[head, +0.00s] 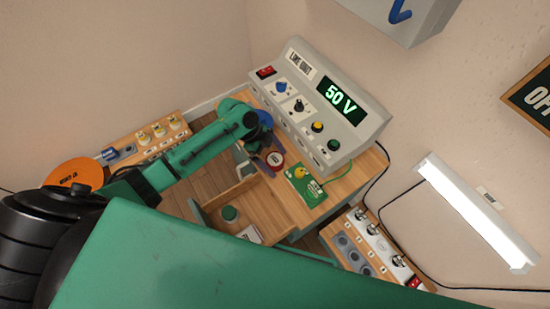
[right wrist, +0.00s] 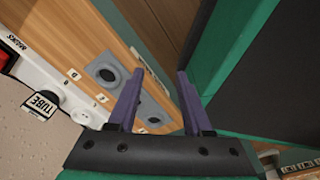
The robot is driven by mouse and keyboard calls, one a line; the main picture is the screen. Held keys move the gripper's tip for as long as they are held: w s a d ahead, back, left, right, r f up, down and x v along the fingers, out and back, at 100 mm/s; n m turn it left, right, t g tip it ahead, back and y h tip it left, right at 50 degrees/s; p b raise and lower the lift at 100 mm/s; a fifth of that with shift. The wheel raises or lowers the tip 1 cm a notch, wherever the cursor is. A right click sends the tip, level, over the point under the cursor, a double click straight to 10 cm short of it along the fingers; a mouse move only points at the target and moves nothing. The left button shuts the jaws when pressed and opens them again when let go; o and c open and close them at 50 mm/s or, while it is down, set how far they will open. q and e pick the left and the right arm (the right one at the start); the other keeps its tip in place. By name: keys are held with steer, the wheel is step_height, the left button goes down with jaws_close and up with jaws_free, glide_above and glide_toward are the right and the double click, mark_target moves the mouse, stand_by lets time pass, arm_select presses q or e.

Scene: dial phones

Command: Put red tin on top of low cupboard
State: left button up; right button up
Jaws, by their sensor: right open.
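A small round tin with a red rim and a pale top (head: 275,159) stands on the wooden desk top in the head view, in front of the grey console. It looks like the red tin. My left gripper (head: 262,164) is right beside it, with its purple fingers low over the desk; whether they are open or touch the tin is too small to tell. My right gripper (right wrist: 158,100) is open and empty in the right wrist view, near a wooden panel with grey sockets. I cannot tell which piece of furniture is the low cupboard.
The grey console (head: 322,105) reading 50 V stands behind the tin. A green board (head: 305,186) with a yellow part lies to its right. A green round tin (head: 230,213) sits in an open wooden compartment. A socket panel (head: 362,246) stands at lower right.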

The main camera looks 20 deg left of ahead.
arm_select(q)
steer(key=shift+r, duration=0.15)
steer(key=p+v, duration=0.2)
steer(key=v, duration=1)
arm_select(e)
steer(key=s, duration=0.3)
steer(key=shift+s+d+r, duration=0.1)
steer(key=shift+d+r, duration=0.2)
steer(key=shift+r, duration=0.05)
